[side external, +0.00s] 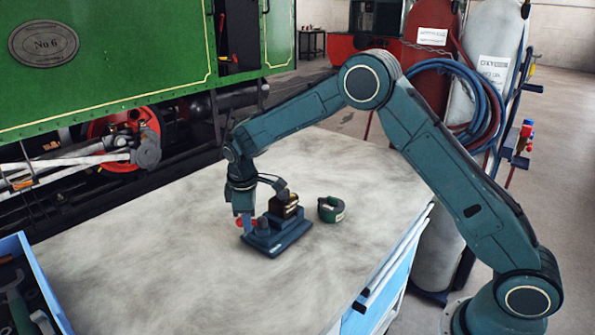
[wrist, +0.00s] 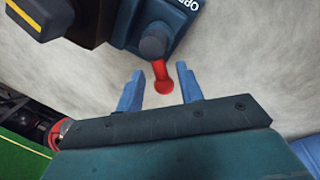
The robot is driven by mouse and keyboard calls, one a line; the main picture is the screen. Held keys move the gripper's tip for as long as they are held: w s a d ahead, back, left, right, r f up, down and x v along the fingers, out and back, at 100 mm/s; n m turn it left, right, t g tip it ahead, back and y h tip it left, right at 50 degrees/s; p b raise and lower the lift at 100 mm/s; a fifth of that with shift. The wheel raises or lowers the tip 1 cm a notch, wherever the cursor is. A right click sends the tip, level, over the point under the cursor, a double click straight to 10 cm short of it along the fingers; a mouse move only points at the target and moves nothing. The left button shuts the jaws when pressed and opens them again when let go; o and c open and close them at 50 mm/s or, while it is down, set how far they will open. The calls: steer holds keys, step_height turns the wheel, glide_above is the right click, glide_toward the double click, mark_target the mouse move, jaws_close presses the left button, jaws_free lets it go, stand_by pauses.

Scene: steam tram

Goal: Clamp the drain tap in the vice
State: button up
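A dark blue vice (side external: 277,237) stands on the bench, and part of it shows in the wrist view (wrist: 168,22) with white lettering and a round grey boss. Its red handle (wrist: 162,78) sticks out from the boss. My gripper (wrist: 160,70) is open, one blue finger on each side of the handle, with visible gaps. In the side view my gripper (side external: 245,222) is low at the vice's left end. A dark, brass-banded piece (side external: 284,205), apparently the drain tap, sits at the vice's jaws; whether it is gripped I cannot tell. A dark part with a yellow stripe (wrist: 30,17) shows in the wrist view.
A blue tray of tools (side external: 42,285) is at the front left. The green tram (side external: 140,55) stands behind the bench, gas cylinders (side external: 492,70) at the right. The bench's front is clear.

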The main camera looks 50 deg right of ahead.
steer(key=shift+r, duration=0.15)
step_height(320, 180, up, 13)
steer(key=s+a, duration=0.1)
steer(key=a, duration=0.1)
steer(key=shift+s+r, duration=0.15)
steer(key=shift+s, duration=0.25)
steer(key=shift+r, duration=0.1)
